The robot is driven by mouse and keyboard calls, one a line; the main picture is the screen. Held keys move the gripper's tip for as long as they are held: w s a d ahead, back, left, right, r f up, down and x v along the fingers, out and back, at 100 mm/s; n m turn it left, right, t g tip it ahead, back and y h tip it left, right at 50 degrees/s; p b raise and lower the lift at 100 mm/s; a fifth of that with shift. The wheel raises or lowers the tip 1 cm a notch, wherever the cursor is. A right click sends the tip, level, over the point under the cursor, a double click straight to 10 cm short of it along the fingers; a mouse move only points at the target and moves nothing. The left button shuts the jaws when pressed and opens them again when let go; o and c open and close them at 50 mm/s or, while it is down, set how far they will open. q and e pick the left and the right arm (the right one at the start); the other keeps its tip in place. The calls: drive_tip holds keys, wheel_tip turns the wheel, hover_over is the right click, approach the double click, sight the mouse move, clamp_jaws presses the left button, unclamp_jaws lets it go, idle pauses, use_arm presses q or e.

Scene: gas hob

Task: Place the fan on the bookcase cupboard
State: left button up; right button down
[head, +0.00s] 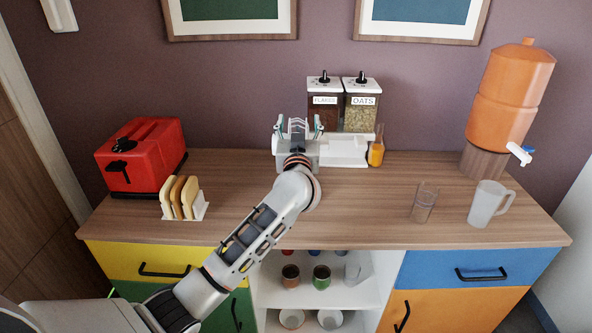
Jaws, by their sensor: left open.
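I see no fan in the head view. A cupboard (300,222) with a wooden top, coloured drawers and doors, and open shelves in the middle stands in front of me; I cannot tell if it is the bookcase cupboard. My left gripper (298,125) is open at the back middle of its top, in front of the cereal dispenser. It partly covers the dispenser's white base, and I cannot tell whether they touch. Nothing shows between its fingers. My right gripper is out of view.
A red toaster (150,160) and toast rack (182,202) stand at left. The cereal dispenser (362,108) and a juice bottle (376,152) are at the back. A glass (424,202), white jug (484,208) and orange water dispenser (506,98) stand at right. The front middle is partly clear.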

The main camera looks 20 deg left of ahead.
use_arm(q)
clamp_jaws()
drive_tip(key=shift+r, duration=0.25)
